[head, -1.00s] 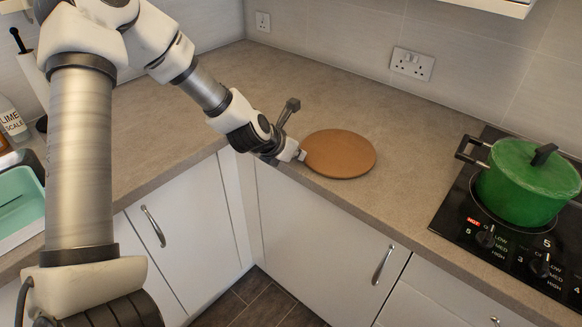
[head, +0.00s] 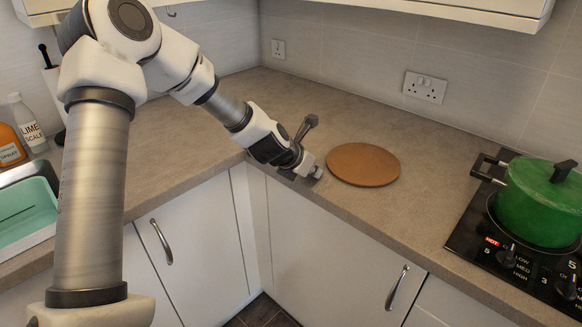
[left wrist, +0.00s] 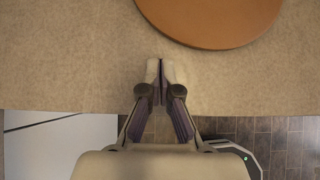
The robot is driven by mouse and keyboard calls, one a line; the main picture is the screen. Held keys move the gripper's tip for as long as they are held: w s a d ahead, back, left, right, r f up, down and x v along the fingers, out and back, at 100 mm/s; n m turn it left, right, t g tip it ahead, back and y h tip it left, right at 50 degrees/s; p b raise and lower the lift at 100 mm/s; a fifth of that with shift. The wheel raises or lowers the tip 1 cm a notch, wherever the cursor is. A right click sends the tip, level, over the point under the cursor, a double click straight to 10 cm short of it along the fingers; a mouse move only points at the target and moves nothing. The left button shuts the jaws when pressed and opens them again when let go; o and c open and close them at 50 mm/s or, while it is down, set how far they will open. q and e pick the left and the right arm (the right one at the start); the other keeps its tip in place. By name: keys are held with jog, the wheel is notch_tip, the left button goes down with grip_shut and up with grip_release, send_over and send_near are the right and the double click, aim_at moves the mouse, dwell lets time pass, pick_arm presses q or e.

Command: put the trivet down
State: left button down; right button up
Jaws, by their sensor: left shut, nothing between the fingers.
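The trivet (head: 363,164) is a round, flat, orange-brown disc. It lies flat on the worktop near the front edge, right of the corner. It also shows at the top of the left wrist view (left wrist: 215,18), cut off by the frame. My left gripper (head: 316,173) is just left of the trivet, low by the worktop's front edge. In the left wrist view its fingertips (left wrist: 160,72) are together and empty, with a strip of bare worktop between them and the trivet. My right gripper is not in view.
A green lidded pot (head: 540,203) stands on the black hob (head: 515,252) at the right; a red "HOT" mark is lit. At the left are a mint-green basin (head: 25,213) and bottles (head: 27,124). The worktop (head: 430,170) between trivet and hob is clear.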

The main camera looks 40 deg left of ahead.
pick_arm(q)
jog(key=v, duration=0.1)
jog(key=p+v, duration=0.1)
jog(key=v, duration=0.3)
jog(key=shift+w+d+r+p, duration=0.2)
jog(key=shift+d+r+p, duration=0.1)
jog(key=shift+r, duration=0.15)
jog(key=p+v, duration=0.2)
jog(key=v, duration=0.1)
jog(key=p+v, duration=0.1)
jog(key=shift+s+a+r, duration=0.15)
jog(key=shift+s+a, duration=0.25)
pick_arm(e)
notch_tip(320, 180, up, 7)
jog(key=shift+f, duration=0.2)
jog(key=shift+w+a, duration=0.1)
